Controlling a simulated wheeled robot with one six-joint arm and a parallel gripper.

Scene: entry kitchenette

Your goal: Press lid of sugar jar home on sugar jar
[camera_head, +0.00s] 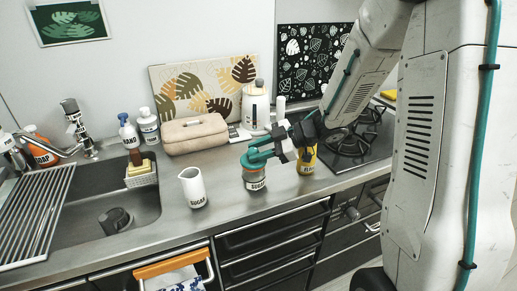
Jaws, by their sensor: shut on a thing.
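The sugar jar (256,184) stands upright on the steel counter near its front edge, with a dark "SUGAR" label on its front. My gripper (257,158) is at the top of the jar, its teal fingers closed around what appears to be the lid of the sugar jar (256,171), a reddish-brown band just above the label. The fingers hide most of the lid. I cannot tell whether the lid is fully seated or a gap is left.
A yellow canister (307,161) stands close on the right, partly behind my wrist. The sink (76,240) is at left, the stove (355,145) at right.

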